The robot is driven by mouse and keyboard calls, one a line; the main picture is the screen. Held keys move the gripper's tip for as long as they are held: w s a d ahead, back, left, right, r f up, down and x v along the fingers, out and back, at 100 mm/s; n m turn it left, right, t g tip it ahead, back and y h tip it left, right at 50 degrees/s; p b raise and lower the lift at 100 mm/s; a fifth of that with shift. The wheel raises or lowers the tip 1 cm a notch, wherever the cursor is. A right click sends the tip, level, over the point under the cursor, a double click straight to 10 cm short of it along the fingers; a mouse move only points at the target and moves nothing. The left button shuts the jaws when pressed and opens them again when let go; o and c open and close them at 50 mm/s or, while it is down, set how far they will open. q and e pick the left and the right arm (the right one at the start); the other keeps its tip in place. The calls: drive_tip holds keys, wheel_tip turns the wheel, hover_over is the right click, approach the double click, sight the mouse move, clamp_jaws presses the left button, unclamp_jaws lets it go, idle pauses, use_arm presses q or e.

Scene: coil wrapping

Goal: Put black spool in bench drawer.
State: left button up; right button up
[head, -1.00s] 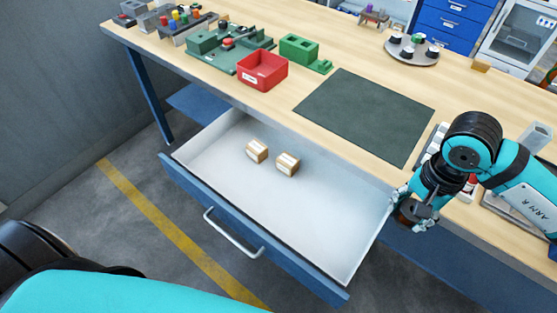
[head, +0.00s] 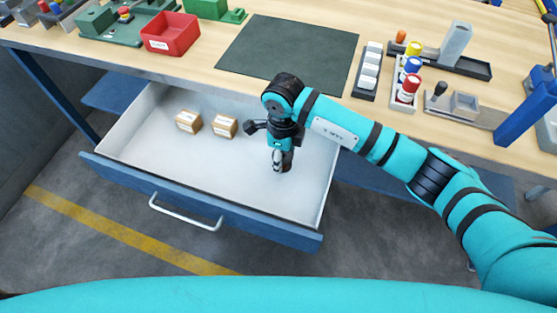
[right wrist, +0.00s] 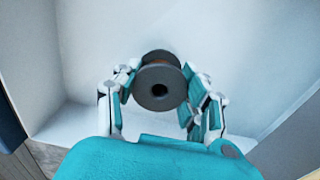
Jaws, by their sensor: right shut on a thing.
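In the head view my right gripper (head: 281,160) reaches down over the right part of the open bench drawer (head: 200,218); the spool is mostly hidden there. The white drawer floor lies below the spool. I cannot tell whether the spool touches it. My left gripper is not in view.
Two small cardboard boxes (head: 188,121) (head: 224,126) stand in the drawer, left of my right gripper. The drawer floor in front is bare. A red bin (head: 171,34), a dark mat (head: 288,52) and a rack of coloured bottles (head: 407,82) are on the bench (head: 375,28).

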wheel_tip(320, 180, down, 3)
drive_tip(key=shift+f, duration=0.35)
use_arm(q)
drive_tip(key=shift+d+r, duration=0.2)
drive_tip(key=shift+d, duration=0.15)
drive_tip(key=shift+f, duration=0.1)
use_arm(e)
drive_tip(key=shift+f, duration=0.1)
drive_tip(key=shift+f, duration=0.15)
drive_tip(key=o, duration=1.2)
